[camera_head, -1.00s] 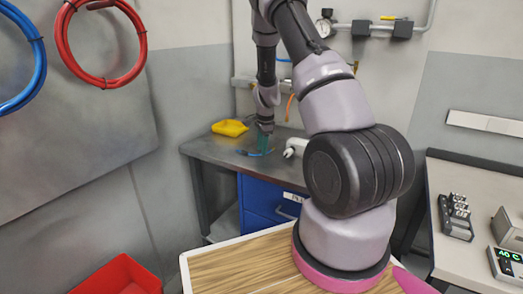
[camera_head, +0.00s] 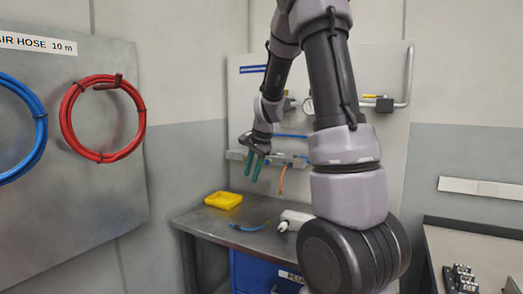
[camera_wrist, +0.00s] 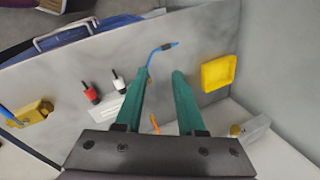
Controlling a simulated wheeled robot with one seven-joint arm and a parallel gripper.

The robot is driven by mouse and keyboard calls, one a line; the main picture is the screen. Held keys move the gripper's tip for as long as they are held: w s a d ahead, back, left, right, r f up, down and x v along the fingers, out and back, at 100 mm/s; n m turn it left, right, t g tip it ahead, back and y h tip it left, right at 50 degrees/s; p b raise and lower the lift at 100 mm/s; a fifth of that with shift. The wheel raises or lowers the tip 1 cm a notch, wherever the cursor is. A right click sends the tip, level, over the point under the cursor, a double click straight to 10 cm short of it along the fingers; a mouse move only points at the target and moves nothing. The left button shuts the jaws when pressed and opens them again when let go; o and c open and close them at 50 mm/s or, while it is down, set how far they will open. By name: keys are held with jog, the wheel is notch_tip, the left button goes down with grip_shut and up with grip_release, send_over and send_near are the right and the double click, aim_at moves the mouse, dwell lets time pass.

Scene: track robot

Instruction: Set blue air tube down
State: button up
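In the wrist view the tube (camera_wrist: 163,47) is a short curved blue piece with darker ends, lying beyond my fingertips. My gripper (camera_head: 257,170) has green fingers pointing down and hangs above the bench, clear of the tube. In the wrist view my gripper (camera_wrist: 165,76) has its fingers apart, with nothing held between them. The left finger partly covers the near end of the tube.
A yellow tray (camera_head: 223,200) stands at the bench's back left. A white fitting (camera_head: 294,220) lies right of the tube, partly behind my arm. Red and white connectors (camera_wrist: 91,93) show in the wrist view. A wall panel with pipes and an orange tube (camera_head: 281,180) is close behind my gripper.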

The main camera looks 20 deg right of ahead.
jog(key=s+a+r+n+t, duration=0.1)
jog(key=s+a+r+n, duration=0.1)
jog(key=s+r, duration=0.3)
jog(key=s+a+r+n+t, duration=0.1)
jog(key=s+r+n, duration=0.3)
jog(key=s, duration=0.8)
jog(key=s+a+r+n+t, duration=0.1)
jog(key=s+a+r+n, duration=0.3)
jog(key=s+r, duration=0.2)
jog(key=shift+s+y, duration=0.3)
jog(key=shift+s, duration=0.9)
